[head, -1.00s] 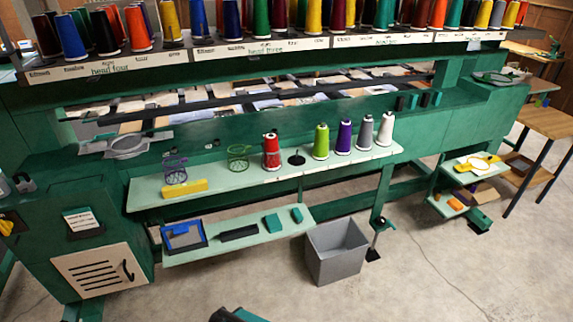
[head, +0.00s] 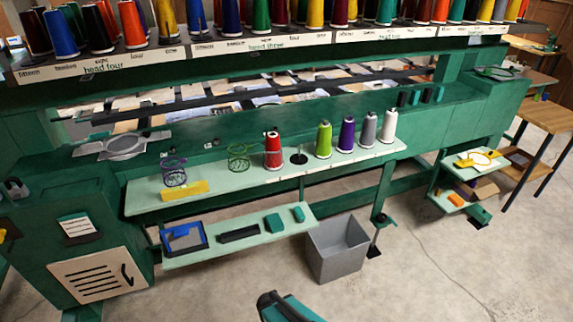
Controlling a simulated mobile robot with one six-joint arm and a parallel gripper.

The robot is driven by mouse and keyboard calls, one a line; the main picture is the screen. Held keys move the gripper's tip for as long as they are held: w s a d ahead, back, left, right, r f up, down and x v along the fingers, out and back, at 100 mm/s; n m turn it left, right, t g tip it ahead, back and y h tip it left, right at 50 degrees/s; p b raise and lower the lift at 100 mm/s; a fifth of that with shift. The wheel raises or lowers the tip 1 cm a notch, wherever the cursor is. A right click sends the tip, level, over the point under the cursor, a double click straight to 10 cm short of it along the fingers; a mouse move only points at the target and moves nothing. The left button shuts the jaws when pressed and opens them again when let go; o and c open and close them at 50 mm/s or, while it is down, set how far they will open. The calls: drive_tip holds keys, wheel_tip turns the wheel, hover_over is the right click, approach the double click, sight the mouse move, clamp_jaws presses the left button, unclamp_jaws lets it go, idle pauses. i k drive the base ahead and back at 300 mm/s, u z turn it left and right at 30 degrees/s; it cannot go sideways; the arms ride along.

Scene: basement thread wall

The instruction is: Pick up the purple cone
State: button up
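The purple cone (head: 346,134) stands upright on the pale green upper shelf (head: 220,187). It is between a lime green cone (head: 323,139) on its left and a grey cone (head: 368,129) on its right. A dark and teal part of my arm (head: 280,306) shows at the bottom edge, well in front of the shelf and apart from the cone. I cannot make out gripper fingers or whether they are open or shut.
A red cone (head: 272,150), an empty black spindle (head: 299,157) and a white cone (head: 388,126) share the shelf. A lower shelf (head: 192,256) holds small items. A grey bin (head: 337,249) stands on the floor below. The thread rack (head: 262,44) overhangs behind. Floor in front is clear.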

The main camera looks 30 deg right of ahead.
sight(346, 142)
drive_tip(key=z, duration=0.7)
drive_tip(key=k, duration=0.65)
drive_tip(key=z, duration=0.45)
drive_tip(key=i, duration=0.5)
